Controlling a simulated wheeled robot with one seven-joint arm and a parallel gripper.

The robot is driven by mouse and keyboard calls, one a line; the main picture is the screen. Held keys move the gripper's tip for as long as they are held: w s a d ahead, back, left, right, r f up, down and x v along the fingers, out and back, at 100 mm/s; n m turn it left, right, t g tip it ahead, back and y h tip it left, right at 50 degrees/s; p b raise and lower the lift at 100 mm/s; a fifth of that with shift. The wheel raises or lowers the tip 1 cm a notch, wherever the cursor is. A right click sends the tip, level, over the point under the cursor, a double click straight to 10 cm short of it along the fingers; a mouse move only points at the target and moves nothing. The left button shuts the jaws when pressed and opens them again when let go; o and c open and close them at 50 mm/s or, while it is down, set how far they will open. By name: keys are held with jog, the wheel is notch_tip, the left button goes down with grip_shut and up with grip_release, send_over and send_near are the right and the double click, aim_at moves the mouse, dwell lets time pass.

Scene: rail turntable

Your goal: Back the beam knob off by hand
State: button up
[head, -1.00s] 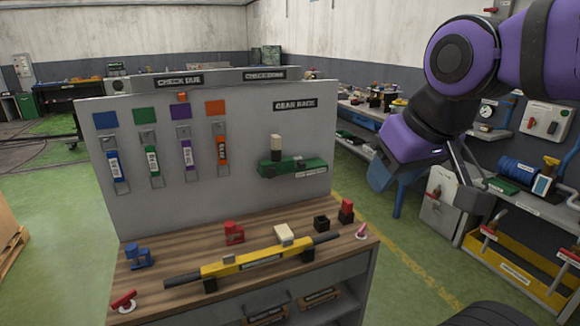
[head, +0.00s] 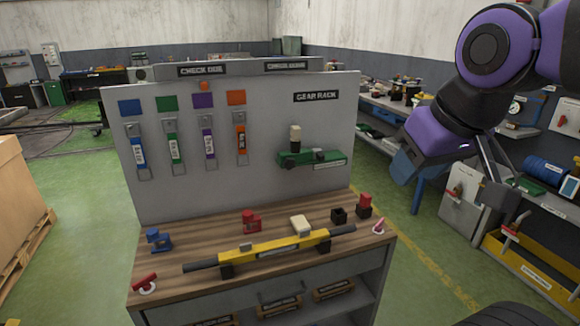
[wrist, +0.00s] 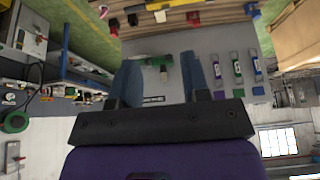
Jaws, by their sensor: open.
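A yellow beam (head: 285,243) with dark rod ends lies across the front of the wooden bench (head: 200,268). A cream block (head: 301,224) sits at its back edge, right of its middle, and a small knob-like piece (head: 246,246) shows on its top; I cannot tell which part is the beam knob. My gripper (head: 447,180) is raised at the right, clear of the bench and apart from the beam. In the wrist view my gripper (wrist: 160,78) is open with nothing between its fingers.
A red clamp (head: 252,221), a blue clamp (head: 159,241), a black cup (head: 339,215) and red handles (head: 144,284) stand around the beam. The grey back panel (head: 220,200) rises behind it with hanging tags and a green gear rack (head: 312,158). A crate (head: 20,200) stands left.

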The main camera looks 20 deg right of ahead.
jog(key=o, duration=0.3)
jog(key=shift+o, duration=1.1)
jog(key=shift+w, duration=0.45)
jog(key=w+a+f+m+t, duration=0.1)
jog(key=w+f+m+t, duration=0.2)
jog(key=w, duration=1.6)
jog(key=m+t+y, duration=0.3)
jog(key=m+t, duration=0.2)
jog(key=m, duration=0.6)
send_near(289, 165)
jog(key=s+a+r, duration=0.5)
jog(key=s+a, duration=0.1)
jog(key=a, duration=0.1)
jog(key=w+d+f+m+t+h, duration=0.3)
jog(key=w+d+f+m+t, duration=0.2)
jog(key=f+m, duration=0.5)
jog(key=shift+m, duration=0.5)
jog(key=w, duration=0.3)
jog(key=w+r, duration=0.1)
jog(key=w, duration=0.6)
jog(key=shift+w+r, duration=0.1)
jog(key=shift+r, duration=0.1)
jog(key=c, duration=0.8)
